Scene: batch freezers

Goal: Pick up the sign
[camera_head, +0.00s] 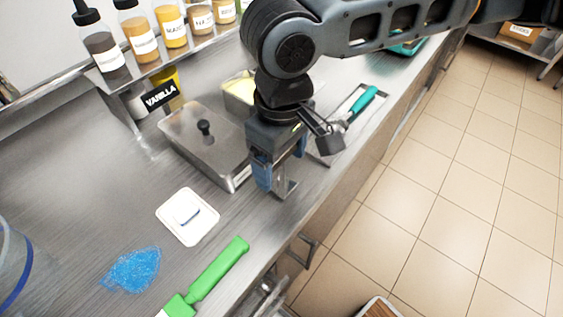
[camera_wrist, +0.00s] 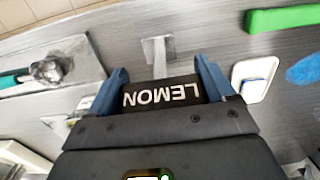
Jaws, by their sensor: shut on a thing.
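My gripper (camera_head: 278,178) is above the front part of the steel counter, right of the lidded steel pan. In the wrist view, its two blue fingers (camera_wrist: 160,72) are shut on the black LEMON sign (camera_wrist: 160,94), one finger at each end. The white lettering appears upside down there. The sign's metal stand (camera_wrist: 157,48) extends beyond the fingers; it also shows below my gripper in the head view (camera_head: 287,189). I cannot tell whether the stand touches the counter. A black VANILLA sign (camera_head: 161,96) stands at the back beside the bottle shelf.
The lidded pan (camera_head: 205,140) is close on the left. A teal-handled scoop (camera_head: 363,101) lies right of my gripper. The counter's front edge is close.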

